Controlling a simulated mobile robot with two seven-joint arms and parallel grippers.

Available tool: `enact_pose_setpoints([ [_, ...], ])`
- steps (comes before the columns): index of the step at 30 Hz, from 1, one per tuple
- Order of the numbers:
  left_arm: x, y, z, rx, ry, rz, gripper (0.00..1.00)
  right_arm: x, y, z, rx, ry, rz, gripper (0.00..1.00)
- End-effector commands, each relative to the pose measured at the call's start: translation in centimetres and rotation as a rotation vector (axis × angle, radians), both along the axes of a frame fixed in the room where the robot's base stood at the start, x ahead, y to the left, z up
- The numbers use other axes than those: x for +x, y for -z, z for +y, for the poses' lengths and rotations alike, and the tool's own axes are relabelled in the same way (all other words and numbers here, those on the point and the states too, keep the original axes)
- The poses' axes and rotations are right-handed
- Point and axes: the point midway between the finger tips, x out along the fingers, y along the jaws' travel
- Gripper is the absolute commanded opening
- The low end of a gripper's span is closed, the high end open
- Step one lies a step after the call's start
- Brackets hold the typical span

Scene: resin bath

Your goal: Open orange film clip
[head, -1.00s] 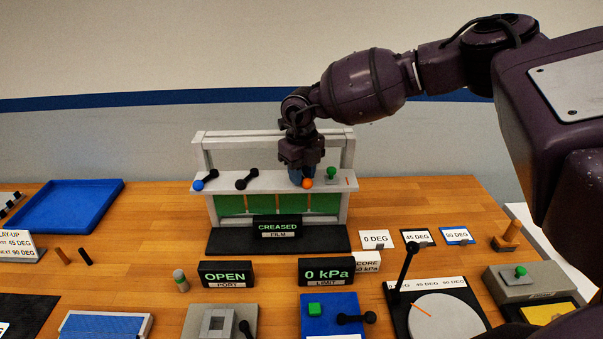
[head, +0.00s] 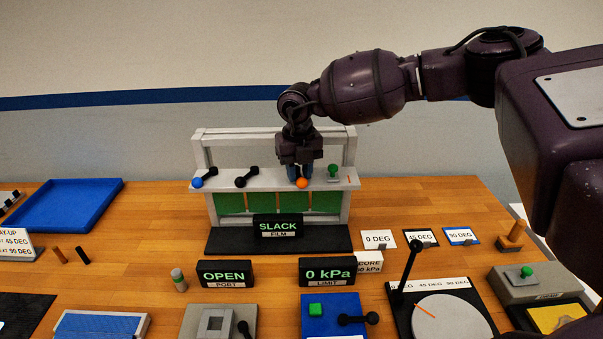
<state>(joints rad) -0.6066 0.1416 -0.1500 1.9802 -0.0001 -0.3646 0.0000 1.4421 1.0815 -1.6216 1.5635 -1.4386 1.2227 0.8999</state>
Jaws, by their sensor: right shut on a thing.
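The orange film clip (head: 302,183) shows as an orange knob on the grey top ledge of the film frame (head: 265,183). My right gripper (head: 300,174) comes down from above and is shut on the clip's handle, with its fingers around it. Most of the handle is hidden by the fingers. The display in front of the frame (head: 278,227) reads SLACK FILM. Green film (head: 231,204) hangs below the ledge. My left gripper is not in view.
On the same ledge are a blue-knobbed lever (head: 198,183), a black lever (head: 246,178) and a green knob (head: 333,170). A blue tray (head: 72,228) lies at the left. Displays reading OPEN PORT (head: 225,273) and 0 kPa LIMIT (head: 327,271) stand in front.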

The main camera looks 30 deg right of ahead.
Motion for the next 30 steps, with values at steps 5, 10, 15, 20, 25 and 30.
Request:
enact_pose_setpoints([
  [5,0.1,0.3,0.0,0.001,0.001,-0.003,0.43,0.1,0.0,0.6,0.004,0.103,-0.001,0.04],
  [10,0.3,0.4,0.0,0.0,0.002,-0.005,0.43,0.3,0.0,0.9,0.004,0.209,0.0,0.04],
  [15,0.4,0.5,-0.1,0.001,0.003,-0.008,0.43,0.5,0.0,1.3,0.004,0.322,0.0,0.04],
  [20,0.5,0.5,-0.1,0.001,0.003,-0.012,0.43,0.7,0.0,1.6,0.006,0.428,0.0,0.04],
  [25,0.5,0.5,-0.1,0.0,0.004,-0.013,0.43,1.0,0.0,1.8,0.004,0.533,0.0,0.04],
  [30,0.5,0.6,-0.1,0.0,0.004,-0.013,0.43,1.2,-0.1,2.0,0.005,0.614,0.0,0.04],
])
